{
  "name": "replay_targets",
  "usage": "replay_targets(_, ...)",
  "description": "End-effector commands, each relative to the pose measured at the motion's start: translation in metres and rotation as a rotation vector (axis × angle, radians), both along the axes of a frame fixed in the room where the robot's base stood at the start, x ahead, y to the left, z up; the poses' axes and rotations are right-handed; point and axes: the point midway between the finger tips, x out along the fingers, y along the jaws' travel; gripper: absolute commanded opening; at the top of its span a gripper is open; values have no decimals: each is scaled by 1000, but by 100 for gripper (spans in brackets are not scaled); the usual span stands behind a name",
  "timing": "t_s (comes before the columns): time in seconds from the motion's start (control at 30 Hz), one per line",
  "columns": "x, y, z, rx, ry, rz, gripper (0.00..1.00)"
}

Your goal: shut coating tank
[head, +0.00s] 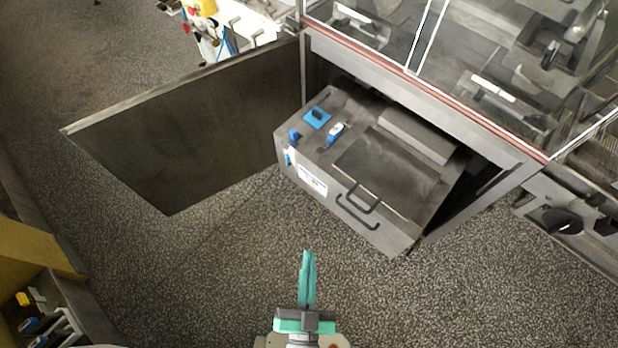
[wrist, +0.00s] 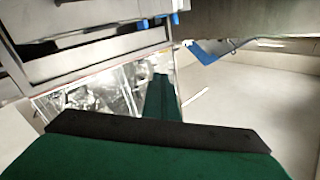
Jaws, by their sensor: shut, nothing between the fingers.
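The coating tank (head: 340,170) is a grey metal box that stands partly out of the machine's lower bay, at an angle in the opening. Its top carries a lid with a dark handle (head: 362,198), and a second dark handle shows just in front of it. Blue fittings (head: 316,117) sit on its left part. My gripper (head: 308,255) is shut and empty, over the floor in front of the tank and apart from it in the head view. In the wrist view the green fingers (wrist: 160,95) are together, with grey metal parts beyond them that I cannot name surely.
A large dark door panel (head: 195,130) stands swung open left of the bay. The machine's glazed upper housing (head: 470,60) rises above the bay. A yellow-sided unit (head: 35,250) is at the left edge. The speckled floor (head: 230,260) in front is clear.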

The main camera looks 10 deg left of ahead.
Motion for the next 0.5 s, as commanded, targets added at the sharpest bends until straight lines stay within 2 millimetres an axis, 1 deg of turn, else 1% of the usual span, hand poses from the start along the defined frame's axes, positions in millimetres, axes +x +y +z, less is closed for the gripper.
replay_targets(0.03, 13, 5, -2, 68, -51, 3, 0)
replay_targets(0.27, 60, 11, -16, 378, -225, -37, 0)
replay_targets(0.37, 81, 14, -26, 512, -283, -68, 0)
replay_targets(0.5, 110, 22, -45, 688, -339, -123, 0)
